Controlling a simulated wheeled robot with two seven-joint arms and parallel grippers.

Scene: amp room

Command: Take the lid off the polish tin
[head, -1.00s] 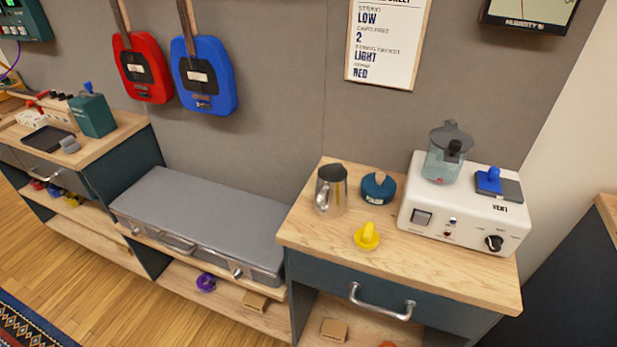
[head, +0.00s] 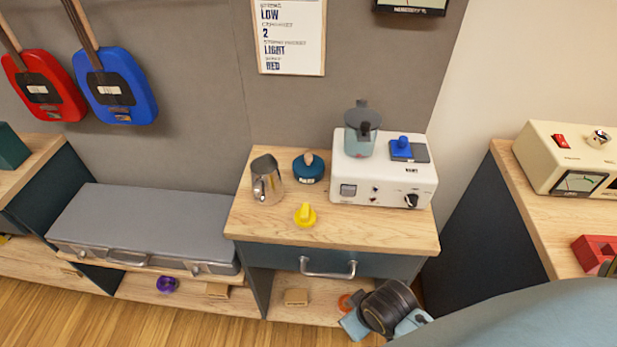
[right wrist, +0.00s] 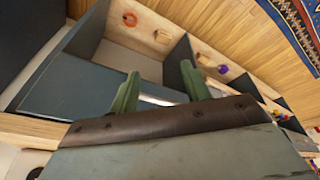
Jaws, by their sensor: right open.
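The polish tin (head: 308,171) is a small round teal tin with a pale label and a tan knob on its lid. It stands upright on the wooden cabinet top, with the lid on. My right gripper (right wrist: 162,85) shows in the right wrist view, its two green fingers apart and nothing held between them. It is in front of the dark teal cabinet, away from the tin, which that view does not show. Part of my right arm shows low in the head view, below the cabinet top. My left gripper is not in view.
A metal pitcher (head: 267,183) stands left of the tin, a yellow knobbed object (head: 305,215) in front, and a white machine (head: 384,180) to the right. The drawer handle (head: 328,268) juts out below. Another counter (head: 535,215) is at right.

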